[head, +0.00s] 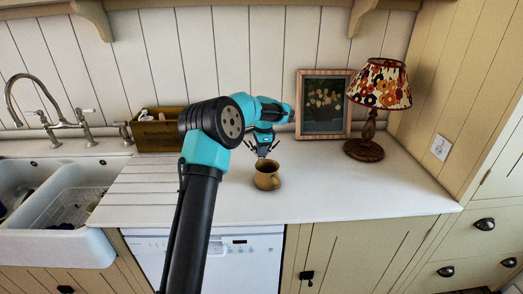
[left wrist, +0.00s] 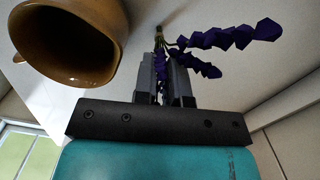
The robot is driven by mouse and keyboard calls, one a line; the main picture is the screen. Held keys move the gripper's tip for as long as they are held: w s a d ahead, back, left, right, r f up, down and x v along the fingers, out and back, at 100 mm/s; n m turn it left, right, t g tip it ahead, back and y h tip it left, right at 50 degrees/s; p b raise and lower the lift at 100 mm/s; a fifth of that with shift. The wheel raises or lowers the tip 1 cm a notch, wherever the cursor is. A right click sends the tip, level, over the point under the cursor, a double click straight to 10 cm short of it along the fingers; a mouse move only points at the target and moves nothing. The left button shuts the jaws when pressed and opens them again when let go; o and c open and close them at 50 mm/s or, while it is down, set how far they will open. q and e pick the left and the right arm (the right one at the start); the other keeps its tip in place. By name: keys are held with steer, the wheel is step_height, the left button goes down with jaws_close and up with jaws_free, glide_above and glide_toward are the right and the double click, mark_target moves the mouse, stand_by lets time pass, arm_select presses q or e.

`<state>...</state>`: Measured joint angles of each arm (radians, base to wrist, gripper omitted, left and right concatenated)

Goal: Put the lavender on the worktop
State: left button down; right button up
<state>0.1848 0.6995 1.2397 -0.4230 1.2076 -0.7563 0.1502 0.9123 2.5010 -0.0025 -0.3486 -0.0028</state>
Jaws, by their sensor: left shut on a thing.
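The lavender (left wrist: 232,37), a small bunch of dark purple sprigs with a tied stem end, is between the fingers of my left gripper (left wrist: 167,70) in the left wrist view. The left gripper is shut on it. In the head view the left gripper (head: 263,150) points down just behind and above a brown mug; the lavender is small and mostly lost among the dark fingers there. The white worktop (head: 350,190) runs under the gripper and mug. I cannot tell whether the lavender touches the worktop. My right gripper is not in view.
The brown mug (head: 267,178) stands upright, close to the gripper; its open mouth fills the left wrist view's upper left. A framed picture (head: 323,104) and a lamp (head: 379,95) stand at the back right. A wooden box (head: 157,133) is left. The worktop's right front is clear.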

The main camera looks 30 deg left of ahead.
arm_select(q)
steer(key=c, duration=1.2)
jaws_free()
steer(key=shift+r, duration=0.1)
steer(key=r, duration=1.2)
steer(key=shift+w+d, duration=0.25)
steer(key=shift+w, duration=0.05)
